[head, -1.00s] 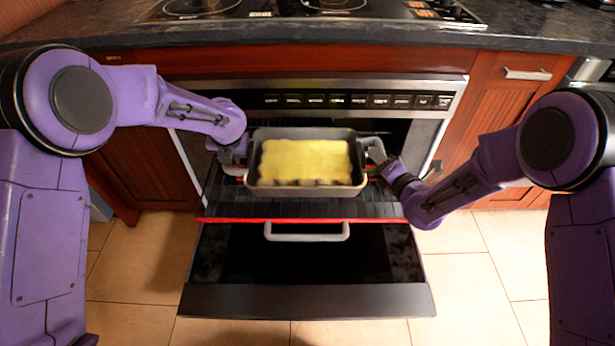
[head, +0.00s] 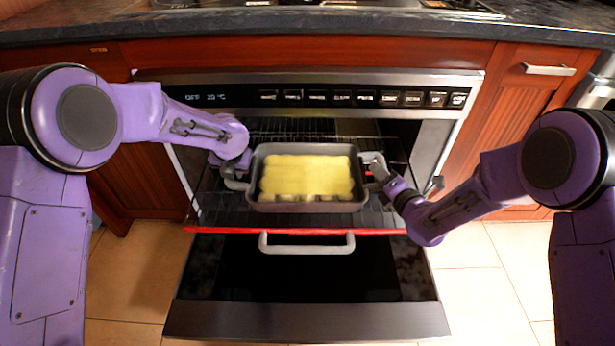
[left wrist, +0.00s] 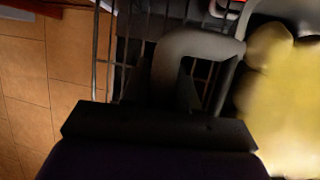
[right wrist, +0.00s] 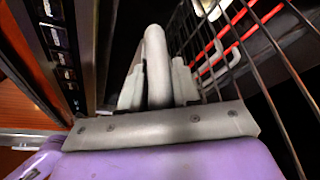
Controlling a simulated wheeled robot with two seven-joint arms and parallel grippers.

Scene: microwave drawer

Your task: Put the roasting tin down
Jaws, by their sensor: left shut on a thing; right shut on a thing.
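The grey roasting tin (head: 305,206), filled with yellow food (head: 306,176), is level above the pulled-out wire rack of the open oven (head: 305,215). Whether its base touches the rack is hidden. My left gripper (head: 236,176) is shut on the tin's left handle, which shows in the left wrist view (left wrist: 200,45). My right gripper (head: 378,182) is shut on the right handle; in the right wrist view the handle (right wrist: 156,65) stands between the fingers.
The oven door (head: 305,318) is folded down towards me, with a grey handle (head: 306,249) below the rack's red front bar (head: 300,230). Wooden cabinets (head: 510,120) flank the oven. A dark counter (head: 300,28) lies above. The tiled floor (head: 480,290) is clear on both sides.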

